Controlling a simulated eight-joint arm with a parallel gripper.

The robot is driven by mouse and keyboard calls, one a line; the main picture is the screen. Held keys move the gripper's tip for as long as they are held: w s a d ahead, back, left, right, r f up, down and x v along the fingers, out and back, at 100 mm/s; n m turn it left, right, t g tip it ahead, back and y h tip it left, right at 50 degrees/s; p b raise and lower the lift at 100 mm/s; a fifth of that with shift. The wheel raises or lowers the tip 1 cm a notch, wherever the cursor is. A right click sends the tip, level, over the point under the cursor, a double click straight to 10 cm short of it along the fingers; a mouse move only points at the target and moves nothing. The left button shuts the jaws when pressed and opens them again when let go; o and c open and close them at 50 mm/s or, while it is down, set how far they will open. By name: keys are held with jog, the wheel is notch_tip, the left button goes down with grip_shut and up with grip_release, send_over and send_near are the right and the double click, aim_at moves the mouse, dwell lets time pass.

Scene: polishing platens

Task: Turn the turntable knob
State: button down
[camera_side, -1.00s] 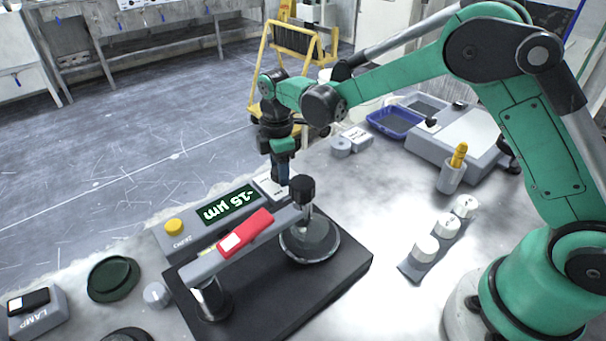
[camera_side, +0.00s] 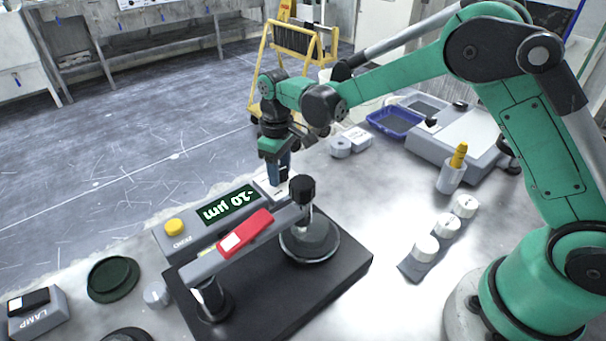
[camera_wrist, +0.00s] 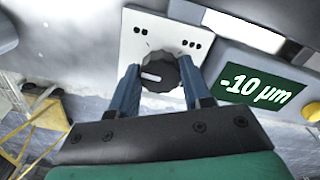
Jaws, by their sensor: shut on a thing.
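The turntable knob (camera_wrist: 160,72) is black and round with a white pointer line, on a white plate (camera_wrist: 138,42) with groups of black dots. In the wrist view my gripper (camera_wrist: 160,78) has its blue fingers on both sides of the knob, shut on it. In the side view my gripper (camera_side: 279,172) points down behind the black-topped post, and the knob is hidden there. The green display (camera_side: 229,205) beside it reads -10 µm; it also shows in the wrist view (camera_wrist: 262,92).
A grey bar with a red block (camera_side: 246,232) spans the black base (camera_side: 285,290) in front of my gripper. A black-topped post (camera_side: 302,190) stands close by. A yellow button (camera_side: 174,227) sits left of the display. Several white weights (camera_side: 447,225) stand to the right.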

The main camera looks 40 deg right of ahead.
jog(key=m, duration=0.4)
jog(key=shift+m, duration=1.8)
jog(key=shift+c, duration=1.9)
grip_release()
jog(key=shift+r, duration=2.8)
